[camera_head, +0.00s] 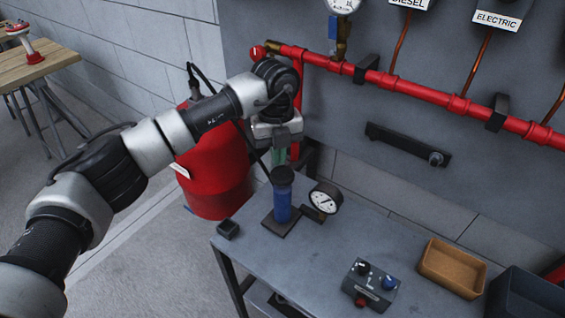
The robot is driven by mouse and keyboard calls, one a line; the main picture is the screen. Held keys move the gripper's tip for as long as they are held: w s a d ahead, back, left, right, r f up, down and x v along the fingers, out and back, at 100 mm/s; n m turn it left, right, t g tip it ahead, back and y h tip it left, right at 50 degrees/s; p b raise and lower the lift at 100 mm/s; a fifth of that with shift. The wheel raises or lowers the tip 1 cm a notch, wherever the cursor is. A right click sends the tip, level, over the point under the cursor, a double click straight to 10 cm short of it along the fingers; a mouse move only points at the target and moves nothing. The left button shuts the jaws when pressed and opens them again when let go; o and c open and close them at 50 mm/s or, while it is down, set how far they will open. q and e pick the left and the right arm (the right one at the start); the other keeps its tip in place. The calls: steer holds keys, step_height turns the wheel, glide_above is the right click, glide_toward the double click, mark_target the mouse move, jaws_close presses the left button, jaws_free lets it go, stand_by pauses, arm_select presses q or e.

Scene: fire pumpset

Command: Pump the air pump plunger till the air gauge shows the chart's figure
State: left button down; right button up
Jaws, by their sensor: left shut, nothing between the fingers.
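The air pump (282,209) is a blue upright cylinder on a dark base plate near the back left of the grey table. Its dark round plunger top (282,176) sits low, close to the cylinder. The air gauge (325,198), a white dial, stands just right of the pump; its figures are too small to read. My left gripper (281,160) is shut and empty, pointing down just above the plunger top. I cannot tell whether it touches the top. My right gripper is not in view. I cannot make out the chart.
A control box (370,284) with knobs and a red button stands at the table's front. A tan tray (452,268) and a dark bin (525,296) are at right. A red tank (215,180) stands behind my arm.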

arm_select(q)
step_height(320, 180, up, 11)
steer(key=w+b, duration=0.1)
steer(key=shift+f, duration=0.15)
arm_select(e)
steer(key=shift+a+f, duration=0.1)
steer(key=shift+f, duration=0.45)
arm_select(q)
steer(key=shift+a, duration=0.1)
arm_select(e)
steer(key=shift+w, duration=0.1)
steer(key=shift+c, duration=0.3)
